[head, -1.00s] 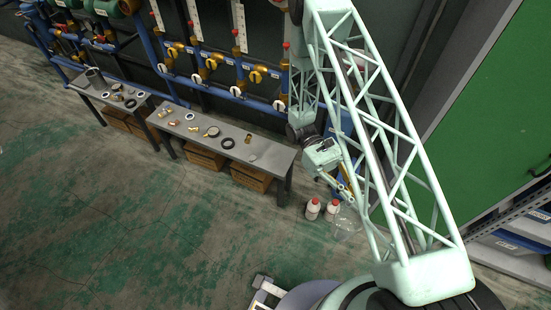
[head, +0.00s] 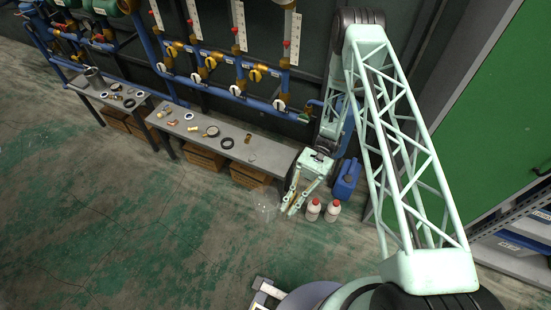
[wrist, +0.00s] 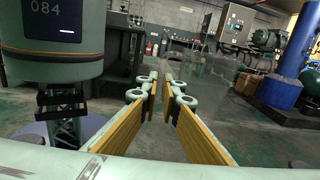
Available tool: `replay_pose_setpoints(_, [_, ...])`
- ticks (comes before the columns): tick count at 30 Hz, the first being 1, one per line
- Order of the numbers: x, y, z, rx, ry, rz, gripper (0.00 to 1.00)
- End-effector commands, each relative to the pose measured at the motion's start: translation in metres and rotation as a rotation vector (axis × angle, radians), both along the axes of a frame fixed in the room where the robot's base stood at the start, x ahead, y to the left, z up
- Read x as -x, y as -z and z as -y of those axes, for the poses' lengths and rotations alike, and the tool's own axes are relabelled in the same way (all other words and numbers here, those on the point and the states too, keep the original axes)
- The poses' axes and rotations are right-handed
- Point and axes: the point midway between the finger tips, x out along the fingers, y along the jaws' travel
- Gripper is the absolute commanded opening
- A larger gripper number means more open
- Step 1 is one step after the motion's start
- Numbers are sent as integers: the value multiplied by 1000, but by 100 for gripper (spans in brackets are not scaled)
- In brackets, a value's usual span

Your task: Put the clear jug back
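The clear jug (head: 266,203) shows faintly in the head view, just left of my gripper's fingers, in front of the bench's right end. My gripper (head: 291,213) points down toward the front of the room with its fingers close together. In the wrist view the two yellow-padded fingers (wrist: 161,82) nearly meet, and the jug's see-through wall (wrist: 205,78) lies just beyond and right of their tips. The jug moves with my gripper, which is shut on it, seemingly at the handle. The handle itself is too faint to make out. Its height over the floor is hard to tell.
Two white bottles with red caps (head: 322,211) stand on the floor just right of my gripper. A blue canister (head: 346,179) stands behind them. The floor to the left is open.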

Motion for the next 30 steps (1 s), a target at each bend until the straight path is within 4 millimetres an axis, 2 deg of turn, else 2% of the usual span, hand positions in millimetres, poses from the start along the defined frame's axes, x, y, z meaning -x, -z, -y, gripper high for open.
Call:
replay_pose_setpoints(6, [-47,26,-30,1,222,0,0])
replay_pose_setpoints(15, [-113,54,-52,0,474,0,0])
replay_pose_setpoints(23, [-172,76,-55,0,677,0,0])
replay_pose_setpoints(30, [-239,100,-45,1,894,0,0])
